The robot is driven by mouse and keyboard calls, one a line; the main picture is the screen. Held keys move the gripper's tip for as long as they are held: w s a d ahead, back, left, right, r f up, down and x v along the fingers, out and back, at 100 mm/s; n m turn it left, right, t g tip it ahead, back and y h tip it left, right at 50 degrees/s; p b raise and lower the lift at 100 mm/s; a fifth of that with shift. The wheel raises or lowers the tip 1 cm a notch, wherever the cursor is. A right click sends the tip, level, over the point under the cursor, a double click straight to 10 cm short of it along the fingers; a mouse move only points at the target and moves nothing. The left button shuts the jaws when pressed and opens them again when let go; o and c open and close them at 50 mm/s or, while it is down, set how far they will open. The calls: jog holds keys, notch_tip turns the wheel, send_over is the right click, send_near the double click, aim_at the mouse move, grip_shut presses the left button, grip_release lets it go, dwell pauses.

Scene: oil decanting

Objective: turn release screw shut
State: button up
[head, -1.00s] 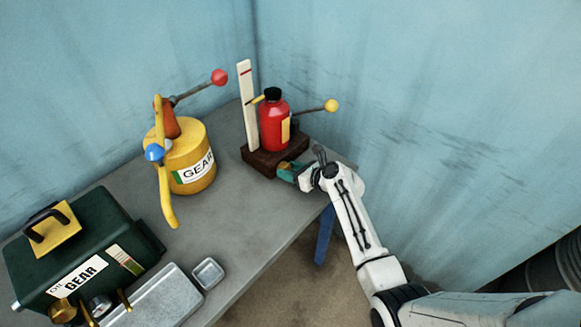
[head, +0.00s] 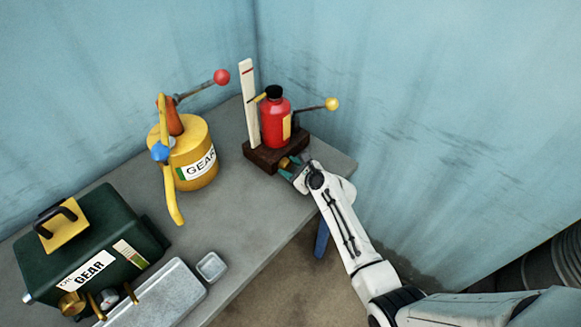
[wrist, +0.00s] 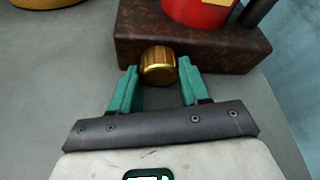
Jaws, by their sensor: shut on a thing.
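The release screw is a ribbed brass knob (wrist: 158,66) on the front face of the dark brown base (wrist: 215,48). It shows small in the head view (head: 285,163). My gripper (wrist: 159,76) has its teal fingers on both sides of the knob and is shut on it. In the head view, my gripper (head: 286,169) reaches the base from the front right. The red bottle (head: 275,122) stands upright on the base, with a black cap and a yellow label. Which way the screw has turned cannot be told.
A white upright gauge strip (head: 249,103) and a yellow-knobbed lever (head: 332,104) flank the bottle. A yellow gear-oil can (head: 196,163) stands to the left. A green oil box (head: 85,235), metal tray (head: 165,295) and small dish (head: 211,266) sit nearer. The table between is clear.

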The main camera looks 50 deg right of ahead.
jog(key=o, duration=0.8)
jog(key=v, duration=1.1)
